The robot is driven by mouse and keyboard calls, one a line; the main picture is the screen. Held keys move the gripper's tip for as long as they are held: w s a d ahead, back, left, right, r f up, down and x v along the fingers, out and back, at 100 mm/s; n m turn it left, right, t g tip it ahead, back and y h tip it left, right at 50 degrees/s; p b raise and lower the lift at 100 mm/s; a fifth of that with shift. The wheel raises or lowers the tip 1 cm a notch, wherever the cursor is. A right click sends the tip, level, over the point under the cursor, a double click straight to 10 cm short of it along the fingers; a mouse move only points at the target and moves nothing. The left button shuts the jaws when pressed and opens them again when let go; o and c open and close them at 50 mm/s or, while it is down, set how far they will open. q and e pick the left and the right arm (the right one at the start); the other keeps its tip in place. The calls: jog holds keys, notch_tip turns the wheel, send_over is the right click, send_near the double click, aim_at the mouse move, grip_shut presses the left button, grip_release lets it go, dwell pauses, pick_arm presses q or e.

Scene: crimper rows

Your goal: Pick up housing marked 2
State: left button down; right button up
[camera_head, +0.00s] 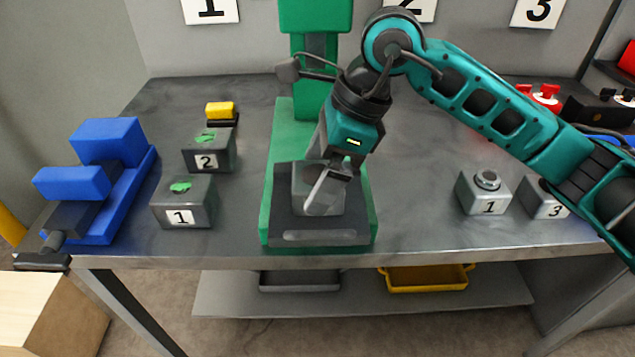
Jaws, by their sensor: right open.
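A dark grey block marked 2 (208,161), with a green patch on top, stands upright on the table left of the green press (270,190). A similar block marked 1 (184,206) stands in front of it. My right gripper (324,193) points down over the press base, in front of a grey block (301,191) that sits there. That block is partly hidden by the gripper, and I see no number on it. The gripper is open; I cannot tell whether its fingers straddle or touch the block. My left gripper is out of view.
Silver blocks marked 1 (488,193) and 3 (545,199) stand at the right, near my right arm. A blue device (100,190) stands at the left. A yellow-topped item (220,111) lies behind block 2. The table between press and silver blocks is clear.

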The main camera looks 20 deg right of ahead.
jog(key=shift+a+f, duration=0.15)
jog(key=shift+f, duration=0.35)
jog(key=shift+w+r, duration=0.1)
jog(key=shift+r, duration=0.05)
jog(key=c, duration=1.7)
